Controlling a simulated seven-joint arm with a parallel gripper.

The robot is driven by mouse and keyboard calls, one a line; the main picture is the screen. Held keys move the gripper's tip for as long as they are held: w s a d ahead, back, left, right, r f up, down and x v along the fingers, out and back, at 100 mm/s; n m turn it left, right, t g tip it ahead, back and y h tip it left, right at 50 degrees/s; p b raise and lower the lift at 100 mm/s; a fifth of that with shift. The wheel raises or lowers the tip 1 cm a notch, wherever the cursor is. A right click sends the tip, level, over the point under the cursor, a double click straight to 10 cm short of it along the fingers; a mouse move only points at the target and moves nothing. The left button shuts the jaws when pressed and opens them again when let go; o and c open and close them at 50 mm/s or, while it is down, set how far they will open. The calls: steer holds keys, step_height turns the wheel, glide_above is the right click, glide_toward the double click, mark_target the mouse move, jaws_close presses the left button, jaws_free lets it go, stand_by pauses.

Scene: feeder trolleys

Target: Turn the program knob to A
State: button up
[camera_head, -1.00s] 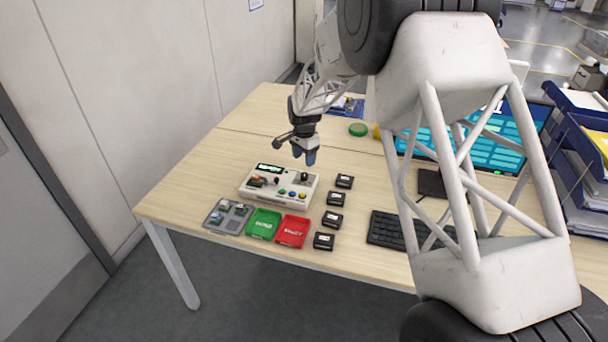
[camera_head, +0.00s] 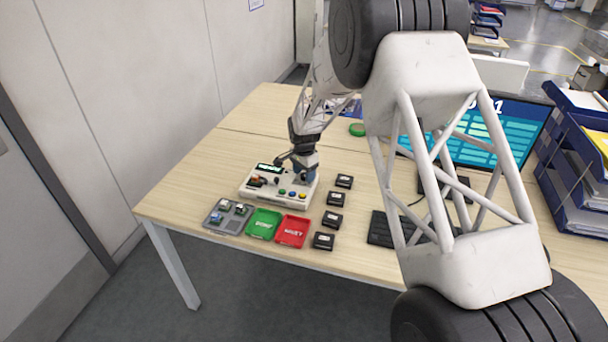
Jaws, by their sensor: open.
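A light grey control box (camera_head: 262,193) stands on the wooden table. It has a small green-lit display (camera_head: 270,168) at its back left and blue, yellow and other coloured buttons (camera_head: 293,193) along its front right. My gripper (camera_head: 304,176) is open and low over the right back part of the box, pointing down.
A grey tray (camera_head: 215,217) with small parts, a green tray (camera_head: 263,224) and a red tray (camera_head: 292,231) lie in front of the box. Several black blocks (camera_head: 333,220) line its right side. A keyboard (camera_head: 382,230) and a monitor (camera_head: 478,128) stand further right.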

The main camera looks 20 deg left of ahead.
steer(key=shift+f, duration=0.4)
steer(key=c, duration=0.9)
steer(key=shift+n, duration=0.3)
steer(key=n, duration=0.3)
steer(key=shift+r, duration=0.1)
steer(key=n, duration=0.4)
steer(key=shift+n, duration=0.3)
